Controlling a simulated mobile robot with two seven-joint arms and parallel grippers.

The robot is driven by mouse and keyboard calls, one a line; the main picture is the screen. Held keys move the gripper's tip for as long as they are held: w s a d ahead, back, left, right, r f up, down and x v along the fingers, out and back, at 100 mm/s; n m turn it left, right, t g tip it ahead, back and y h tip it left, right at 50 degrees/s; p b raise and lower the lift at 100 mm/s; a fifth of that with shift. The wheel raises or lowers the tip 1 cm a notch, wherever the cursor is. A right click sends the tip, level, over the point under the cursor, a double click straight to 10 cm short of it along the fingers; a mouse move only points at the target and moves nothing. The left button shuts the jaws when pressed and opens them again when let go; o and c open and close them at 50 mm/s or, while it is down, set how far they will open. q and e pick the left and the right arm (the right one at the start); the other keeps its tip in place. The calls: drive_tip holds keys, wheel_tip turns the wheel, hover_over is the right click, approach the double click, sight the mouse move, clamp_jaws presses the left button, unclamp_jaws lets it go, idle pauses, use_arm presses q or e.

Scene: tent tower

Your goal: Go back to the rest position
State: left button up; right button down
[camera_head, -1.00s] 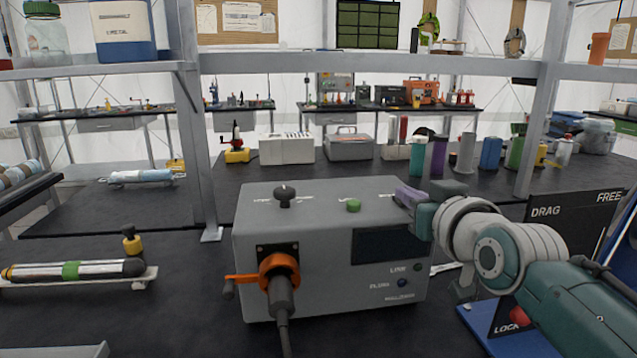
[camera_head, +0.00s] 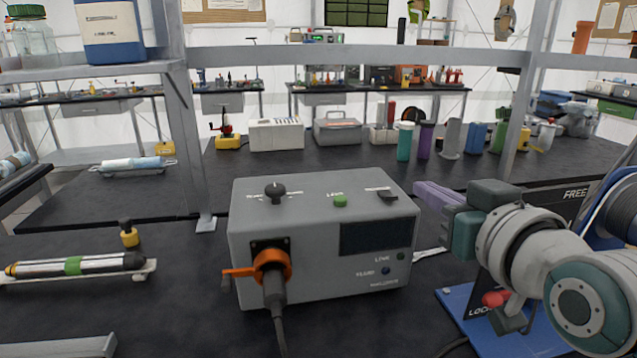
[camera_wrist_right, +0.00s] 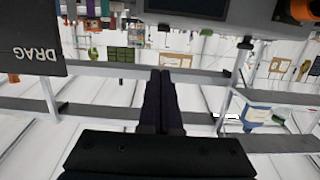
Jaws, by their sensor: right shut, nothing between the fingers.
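My right gripper (camera_head: 433,196) is beside the right end of the grey machine box in the head view. Its purple fingers point left toward the box. A gap shows between the fingertips and the box. In the right wrist view the two fingers (camera_wrist_right: 162,98) lie together with nothing between them. My right arm comes in from the lower right of the head view. My left gripper and arm are out of both views.
The grey box (camera_head: 290,210) has a black knob, a green button and an orange connector (camera_head: 271,268) with a cable. A blue-based DRAG/FREE panel (camera_head: 470,312) stands close under my right arm. A striped cylinder (camera_head: 75,265) lies at left. A shelf rail (camera_head: 360,58) crosses behind.

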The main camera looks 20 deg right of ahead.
idle(0.4)
drive_tip(key=s+a+f+n+g+y+p, duration=0.15)
drive_tip(key=s+a+f+g, duration=0.35)
drive_tip(key=s, duration=0.6)
drive_tip(key=s+a+f+n+g+y, duration=0.25)
drive_tip(key=s+a+g, duration=0.4)
drive_tip(key=s, duration=0.55)
wheel_tip(320, 180, up, 37)
drive_tip(key=p, duration=3.7)
drive_tip(key=shift+n+g+p, duration=0.3)
drive_tip(key=shift+g+p, duration=0.05)
drive_tip(key=shift+p, duration=0.05)
drive_tip(key=shift+w+d, duration=0.1)
